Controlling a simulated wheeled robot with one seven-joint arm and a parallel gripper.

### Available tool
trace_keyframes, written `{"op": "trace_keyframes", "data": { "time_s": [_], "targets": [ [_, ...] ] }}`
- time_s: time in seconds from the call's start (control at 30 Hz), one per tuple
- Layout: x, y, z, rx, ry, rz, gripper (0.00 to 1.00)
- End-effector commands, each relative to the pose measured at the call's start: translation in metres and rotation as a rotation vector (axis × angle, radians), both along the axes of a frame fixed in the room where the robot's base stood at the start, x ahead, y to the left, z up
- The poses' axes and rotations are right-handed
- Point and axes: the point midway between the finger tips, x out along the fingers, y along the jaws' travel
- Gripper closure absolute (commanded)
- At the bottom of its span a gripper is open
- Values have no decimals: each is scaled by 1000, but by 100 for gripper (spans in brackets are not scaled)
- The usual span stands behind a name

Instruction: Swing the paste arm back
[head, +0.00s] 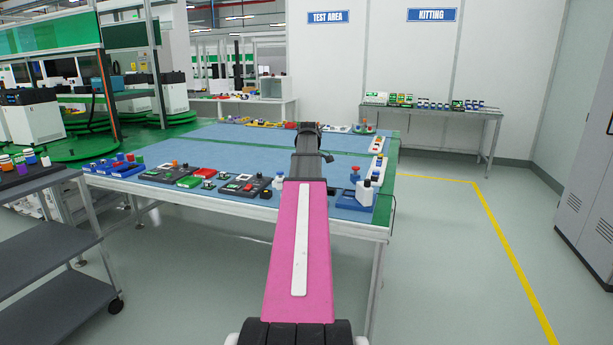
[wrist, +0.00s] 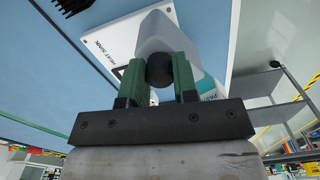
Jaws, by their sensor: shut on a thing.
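In the wrist view, my gripper (wrist: 158,76) has its two green fingers closed on a dark round knob (wrist: 160,70). The knob is at the end of a pale grey-white arm (wrist: 158,35), which appears to be the paste arm. A teal-marked label with partly hidden lettering (wrist: 208,88) shows beside it. A white panel marked "HEAT SINK" (wrist: 118,45) is just to the left. In the head view my own arm reaches over the blue table and hides the gripper and the paste arm.
The blue-topped table (head: 235,150) carries several trays and parts along its front edge. A white bottle-like item (head: 365,193) stands near its right corner. A grey cart (head: 45,240) is at the left. The floor on the right (head: 440,260) is clear.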

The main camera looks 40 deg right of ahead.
Motion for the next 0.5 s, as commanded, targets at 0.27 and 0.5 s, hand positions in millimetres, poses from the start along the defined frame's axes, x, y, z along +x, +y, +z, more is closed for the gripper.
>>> {"op": "trace_keyframes", "data": {
  "time_s": [0.27, 0.5],
  "targets": [
    [1, 0, 0, 0, -1, 2, 47],
    [1, 0, 3, 0, -1, 1, 47]
  ]
}}
